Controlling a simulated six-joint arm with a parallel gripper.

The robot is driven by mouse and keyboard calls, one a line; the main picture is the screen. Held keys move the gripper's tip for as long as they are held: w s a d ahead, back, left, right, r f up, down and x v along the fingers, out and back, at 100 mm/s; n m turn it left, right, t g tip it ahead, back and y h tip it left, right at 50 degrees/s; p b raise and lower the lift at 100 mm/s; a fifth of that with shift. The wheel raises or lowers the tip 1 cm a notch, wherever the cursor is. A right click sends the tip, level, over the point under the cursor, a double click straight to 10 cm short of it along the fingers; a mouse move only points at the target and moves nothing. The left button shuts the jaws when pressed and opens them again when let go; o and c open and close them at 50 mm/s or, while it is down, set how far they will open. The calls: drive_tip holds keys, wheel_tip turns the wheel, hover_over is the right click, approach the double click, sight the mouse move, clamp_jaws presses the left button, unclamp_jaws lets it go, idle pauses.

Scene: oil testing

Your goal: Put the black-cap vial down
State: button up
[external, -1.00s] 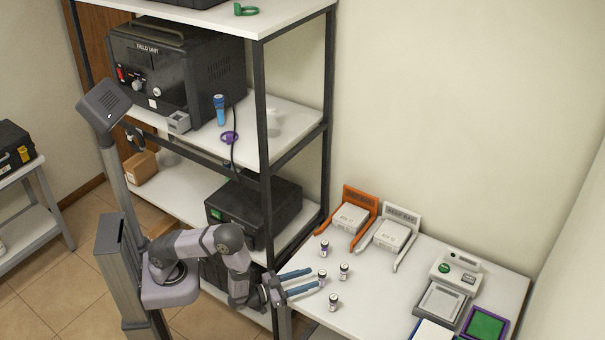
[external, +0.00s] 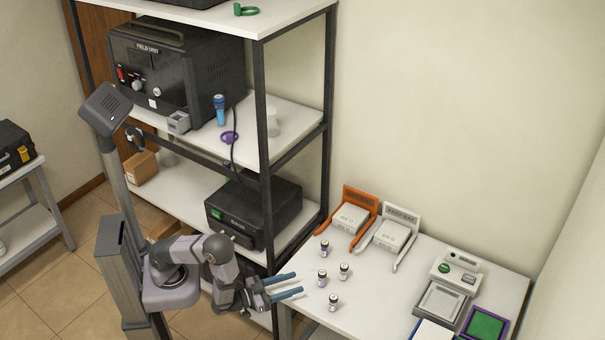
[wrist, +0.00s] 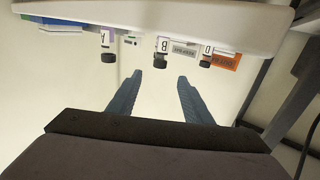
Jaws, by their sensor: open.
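Several small vials stand upright on the white table in the external view. The vial nearest my fingertips (external: 322,278) stands just right of them, apart from them. Others stand behind it (external: 344,271), in front (external: 333,302) and farther back (external: 325,248). In the wrist view, which is upside down, a vial labelled B (wrist: 162,46) with a dark cap lines up with the gap between my fingers. Vials labelled A (wrist: 106,42) and D (wrist: 207,50) also have dark caps. My gripper (external: 298,283) is open and empty at the table's left edge; it also shows in the wrist view (wrist: 160,75).
An orange stand (external: 360,198) and a grey-white stand (external: 402,217) are at the back of the table. A device with a green display (external: 455,272) and a purple-framed green tray (external: 487,325) are at right. A shelf post (external: 265,150) rises behind my arm.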

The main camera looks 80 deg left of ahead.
sight(299, 277)
drive_tip(key=shift+w, duration=0.1)
